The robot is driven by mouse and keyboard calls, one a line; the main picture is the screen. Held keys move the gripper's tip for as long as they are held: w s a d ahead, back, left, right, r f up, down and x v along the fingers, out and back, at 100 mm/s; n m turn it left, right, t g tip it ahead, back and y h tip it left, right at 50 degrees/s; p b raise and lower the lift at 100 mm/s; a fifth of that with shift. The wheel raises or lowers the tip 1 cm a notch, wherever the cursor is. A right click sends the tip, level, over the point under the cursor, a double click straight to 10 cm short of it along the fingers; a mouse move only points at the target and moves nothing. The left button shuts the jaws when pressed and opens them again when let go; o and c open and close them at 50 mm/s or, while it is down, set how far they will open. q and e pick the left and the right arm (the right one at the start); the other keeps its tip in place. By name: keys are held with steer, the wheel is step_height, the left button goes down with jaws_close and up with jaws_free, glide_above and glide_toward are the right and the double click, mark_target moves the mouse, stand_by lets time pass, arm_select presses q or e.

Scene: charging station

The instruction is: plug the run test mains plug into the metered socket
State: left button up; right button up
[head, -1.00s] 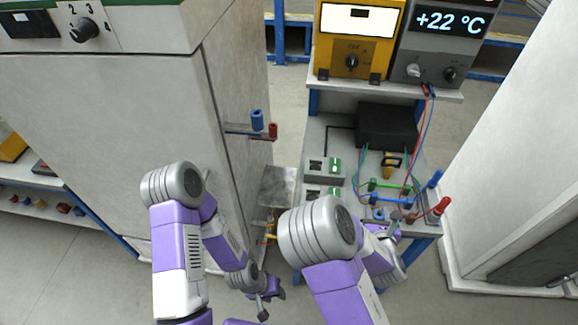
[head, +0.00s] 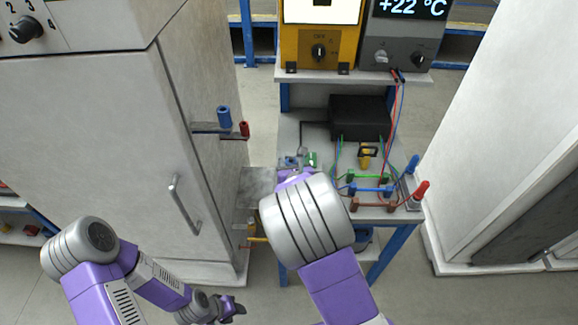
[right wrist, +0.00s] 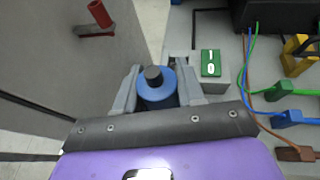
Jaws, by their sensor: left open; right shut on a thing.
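My right gripper (right wrist: 160,73) is shut on a blue round plug (right wrist: 160,94) with a dark end, which I take to be the mains plug. In the right wrist view it is just left of a grey socket box (right wrist: 205,88) with a green switch (right wrist: 210,63). The plug hides part of what lies beneath, so I cannot tell whether it touches the box. In the head view my right forearm covers most of this gripper and the sockets; a green switch (head: 313,159) shows beyond it. My left gripper (head: 236,308) is open and empty, low over the floor.
A black box (head: 360,117), coloured leads and terminal blocks (head: 370,190) occupy the bench's right. Yellow (head: 318,50) and grey (head: 395,50) instruments stand above.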

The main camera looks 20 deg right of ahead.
steer(key=shift+r, duration=0.1)
step_height(320, 180, down, 6)
steer(key=b, duration=0.3)
steer(key=shift+r+b, duration=0.25)
steer(key=shift+b, duration=0.1)
steer(key=shift+f, duration=0.2)
stand_by(1.9)
steer(key=shift+f+b, duration=1)
steer(key=shift+f, duration=0.5)
steer(key=o, duration=1.1)
steer(key=shift+o, duration=0.2)
